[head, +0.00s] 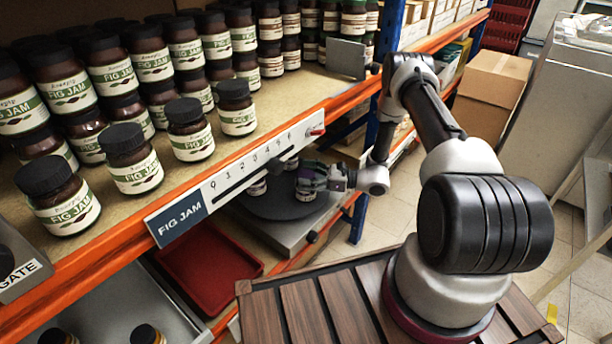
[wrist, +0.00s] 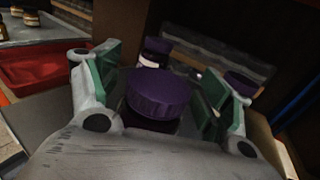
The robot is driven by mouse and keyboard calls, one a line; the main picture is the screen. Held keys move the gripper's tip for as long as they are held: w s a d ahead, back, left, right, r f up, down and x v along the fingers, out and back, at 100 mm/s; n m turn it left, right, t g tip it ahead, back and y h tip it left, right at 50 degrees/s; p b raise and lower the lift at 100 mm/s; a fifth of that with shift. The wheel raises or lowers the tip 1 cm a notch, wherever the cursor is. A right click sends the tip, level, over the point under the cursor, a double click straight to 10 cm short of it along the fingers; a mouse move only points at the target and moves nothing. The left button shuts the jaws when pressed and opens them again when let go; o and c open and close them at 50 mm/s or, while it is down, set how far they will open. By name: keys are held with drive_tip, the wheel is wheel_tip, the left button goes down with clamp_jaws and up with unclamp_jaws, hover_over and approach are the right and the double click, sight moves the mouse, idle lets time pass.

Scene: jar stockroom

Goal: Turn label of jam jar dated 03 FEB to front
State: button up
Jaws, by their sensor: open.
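A jar with a purple ribbed lid (wrist: 158,94) stands between the two green-padded fingers of my gripper (wrist: 163,78), with a visible gap on each side. My gripper is open and low over a dark round plate (head: 262,207) under the shelf; it also shows in the head view (head: 320,178). A second purple-lidded jar (wrist: 154,48) stands behind the first, and a third (wrist: 240,84) is partly hidden by the right finger. In the head view, a small jar (head: 257,187) stands at the plate's left. I cannot read any date, so I cannot tell which is 03 FEB.
The shelf (head: 300,105) above holds many fig jam jars, with an orange edge beam (head: 110,258) close over the plate. A red tray (head: 208,262) lies left of the plate. A blue post (head: 362,215) and a cardboard box (head: 493,85) are to the right.

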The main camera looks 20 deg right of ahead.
drive_tip(key=v, duration=1.2)
drive_tip(key=shift+o, duration=0.3)
